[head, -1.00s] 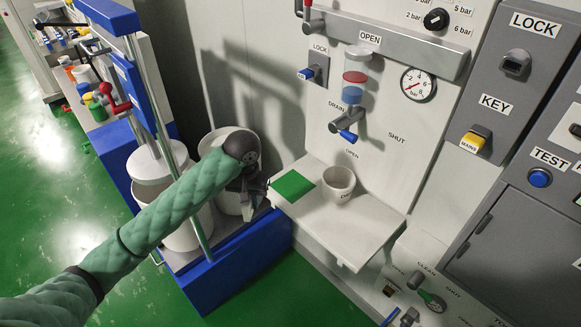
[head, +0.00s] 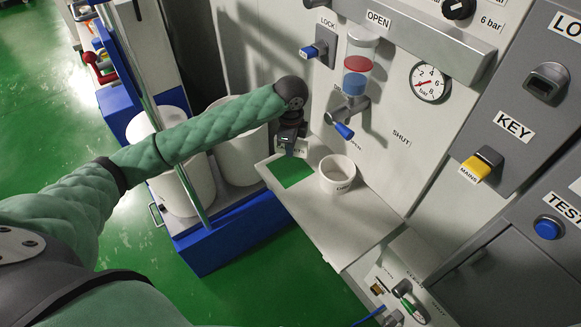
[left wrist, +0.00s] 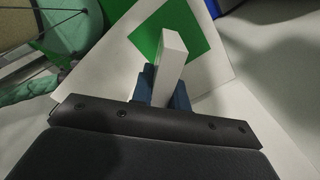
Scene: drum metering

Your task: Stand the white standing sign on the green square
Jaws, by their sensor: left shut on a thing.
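The green square (head: 292,170) lies on the left part of the light shelf. It also shows in the left wrist view (left wrist: 198,28), beyond the sign. My left gripper (head: 290,141) points down over the back edge of the square, close above it. Its blue fingers (left wrist: 163,90) are shut on the white standing sign (left wrist: 171,48), seen edge-on as a narrow white bar. In the head view the sign (head: 292,150) is small and partly hidden by the gripper. Whether its foot touches the square, I cannot tell. My right gripper is not in view.
A white cup (head: 338,175) stands on the shelf (head: 345,218) just right of the square. White buckets (head: 240,155) on a blue trolley (head: 222,245) stand to the left. A drain valve with a blue handle (head: 343,130) hangs above. The shelf's front part is clear.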

